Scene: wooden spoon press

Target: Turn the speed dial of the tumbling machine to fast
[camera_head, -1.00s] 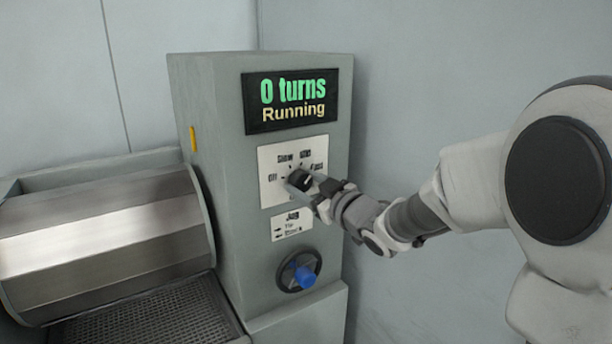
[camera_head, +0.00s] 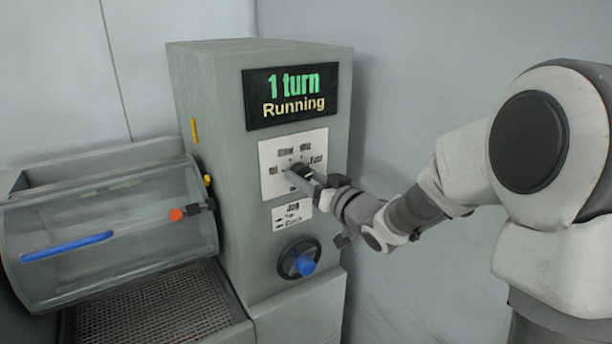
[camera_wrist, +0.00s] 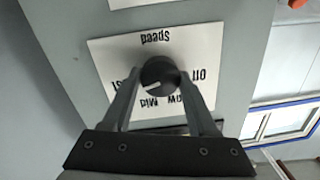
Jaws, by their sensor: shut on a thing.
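The black speed dial (camera_wrist: 158,70) sits on a white plate (camera_wrist: 208,45) marked Speed, upside down in the wrist view. Off is at the right, Slow and Mid at the bottom, and Fast, partly covered by a finger, at the left. The dial's white mark points to the lower left, on the Mid and Fast side; its exact setting is unclear. My gripper (camera_wrist: 159,78) is shut on the dial, one finger each side. In the head view my gripper (camera_head: 318,182) covers part of the dial. The display (camera_head: 290,97) reads "1 turn, Running".
The tumbling drum (camera_head: 120,225), left of the control box, shows a clear side with a blue bar (camera_head: 68,247) and a red knob (camera_head: 177,214). A perforated tray (camera_head: 155,310) lies under the drum.

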